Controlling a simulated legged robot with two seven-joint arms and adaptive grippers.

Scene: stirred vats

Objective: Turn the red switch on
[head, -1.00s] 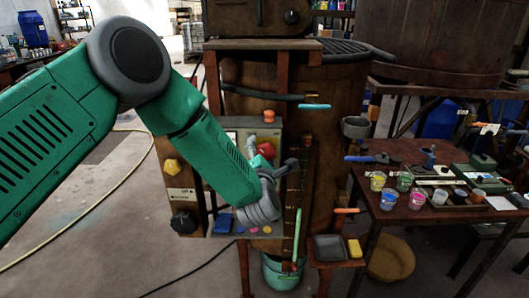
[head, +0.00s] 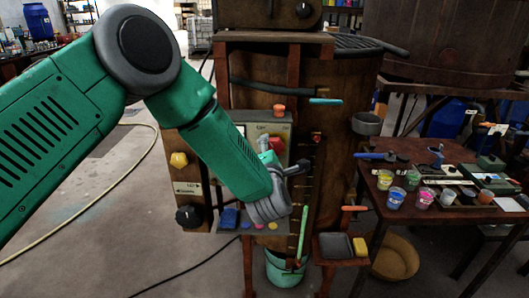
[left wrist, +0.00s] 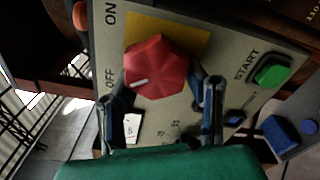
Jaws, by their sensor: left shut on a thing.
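The red switch (left wrist: 158,68) is a faceted knob on a pale control panel (left wrist: 75,130). In the left wrist view its white mark points left, towards the printed OFF; ON is printed higher up. My left gripper (left wrist: 163,98) is shut on the knob, with one dark finger on each side. In the head view the red switch (head: 277,144) shows partly, behind my left gripper (head: 292,170) and green forearm, which hide much of the panel. My right gripper is in neither view.
A green START button (left wrist: 273,70) sits right of the switch. A yellow knob (head: 179,160) is on the panel's left side. A bucket (head: 286,268) stands below. A table (head: 400,214) with paint cups is at the right. The floor at left is mostly clear.

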